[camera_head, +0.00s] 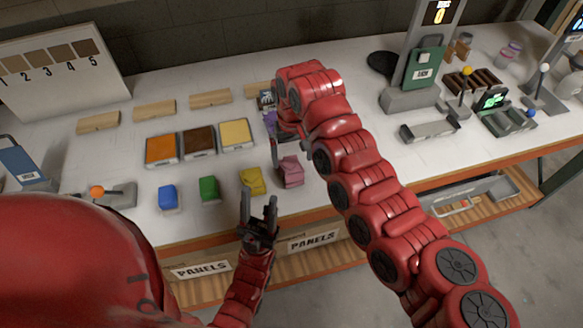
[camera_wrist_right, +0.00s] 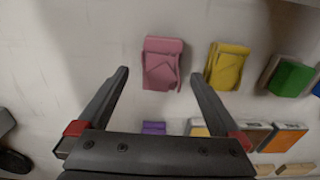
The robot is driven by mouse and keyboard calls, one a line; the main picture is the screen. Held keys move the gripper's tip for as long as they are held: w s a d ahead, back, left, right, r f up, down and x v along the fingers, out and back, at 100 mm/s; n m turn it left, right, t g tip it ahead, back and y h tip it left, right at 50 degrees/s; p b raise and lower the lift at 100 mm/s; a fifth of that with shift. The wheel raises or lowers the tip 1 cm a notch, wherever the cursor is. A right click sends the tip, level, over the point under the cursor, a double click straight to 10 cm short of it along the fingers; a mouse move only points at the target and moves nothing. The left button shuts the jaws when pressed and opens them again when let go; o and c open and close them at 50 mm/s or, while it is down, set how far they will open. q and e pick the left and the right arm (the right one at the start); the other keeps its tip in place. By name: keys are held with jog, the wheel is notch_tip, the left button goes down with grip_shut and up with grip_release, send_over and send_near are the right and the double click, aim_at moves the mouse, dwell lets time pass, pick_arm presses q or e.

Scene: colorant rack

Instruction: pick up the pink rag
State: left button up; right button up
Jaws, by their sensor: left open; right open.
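The pink rag (camera_head: 291,172) lies folded on the white table near its front edge, at the right end of a row of rags. In the right wrist view the pink rag (camera_wrist_right: 162,62) shows between and just beyond the fingertips of my right gripper (camera_wrist_right: 160,76), which is open and empty. In the head view my right gripper (camera_head: 284,152) points down just behind the rag, partly hidden by its own arm. I cannot tell its exact height. My left gripper (camera_head: 259,207) is open and empty in front of the table edge, below and left of the rag.
A yellow rag (camera_head: 252,181) lies close left of the pink one, then a green rag (camera_head: 208,189) and a blue rag (camera_head: 168,197). Orange (camera_head: 161,150), brown (camera_head: 199,141) and yellow (camera_head: 237,134) panels lie behind. A purple item (camera_wrist_right: 154,128) is partly hidden by my right gripper.

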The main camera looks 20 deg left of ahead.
aim_at(292, 165)
jog(key=shift+f+p, duration=0.45)
jog(key=shift+p, duration=0.1)
notch_tip(292, 165, down, 4)
jog(key=shift+a+r+p, duration=0.15)
jog(key=shift+r+p, duration=0.1)
jog(key=shift+p, duration=0.75)
jog(key=shift+w+f, duration=0.15)
jog(key=shift+f, duration=0.3)
jog(key=c, duration=1.3)
jog(key=shift+r, duration=0.2)
jog(key=shift+c, duration=0.2)
